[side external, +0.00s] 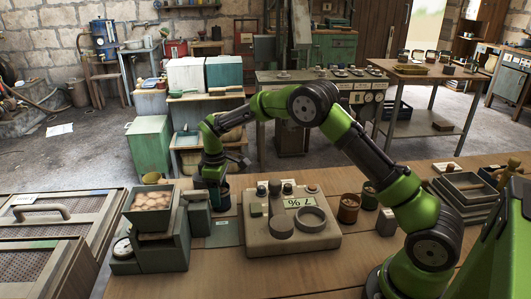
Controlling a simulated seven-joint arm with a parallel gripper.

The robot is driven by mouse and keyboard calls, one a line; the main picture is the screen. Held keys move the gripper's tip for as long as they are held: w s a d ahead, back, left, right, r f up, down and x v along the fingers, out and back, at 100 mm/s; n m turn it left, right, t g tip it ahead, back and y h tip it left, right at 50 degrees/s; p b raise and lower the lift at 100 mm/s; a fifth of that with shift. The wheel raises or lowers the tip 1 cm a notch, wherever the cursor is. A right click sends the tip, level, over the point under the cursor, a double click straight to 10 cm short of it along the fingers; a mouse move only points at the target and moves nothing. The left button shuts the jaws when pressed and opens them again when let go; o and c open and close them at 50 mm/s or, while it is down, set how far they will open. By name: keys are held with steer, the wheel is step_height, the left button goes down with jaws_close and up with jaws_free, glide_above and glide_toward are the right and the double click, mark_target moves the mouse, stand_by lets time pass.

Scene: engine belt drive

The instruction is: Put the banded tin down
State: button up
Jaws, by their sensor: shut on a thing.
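My gripper (215,181) points down at the left of the workbench, just right of the weighing scale. It is shut on the banded tin (221,199), a small dark teal tin with a reddish band near its top. The tin is upright, at or just above the bench top; I cannot tell whether it touches. The gripper hides part of its rim and left side.
A scale (150,248) with a pan of brownish lumps (153,200) stands left of the tin. A grey plate with rings and posts (290,238) lies to the right. Beyond it stand a rusty tin (348,209) and another tin (370,197). The front bench is clear.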

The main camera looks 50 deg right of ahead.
steer(key=o, duration=0.9)
steer(key=shift+o, duration=0.2)
steer(key=s+r+m+t, duration=0.1)
steer(key=s+r, duration=0.2)
steer(key=r, duration=0.7)
steer(key=s+r+m+t, duration=0.1)
steer(key=s+r, duration=0.3)
steer(key=r, duration=0.6)
steer(key=s+a+r+m+t+y, duration=0.1)
steer(key=s+m+t, duration=0.4)
steer(key=s, duration=1.8)
steer(key=a+m+y, duration=0.1)
steer(key=a+m, duration=0.1)
steer(key=m, duration=0.1)
steer(key=shift+r, duration=0.15)
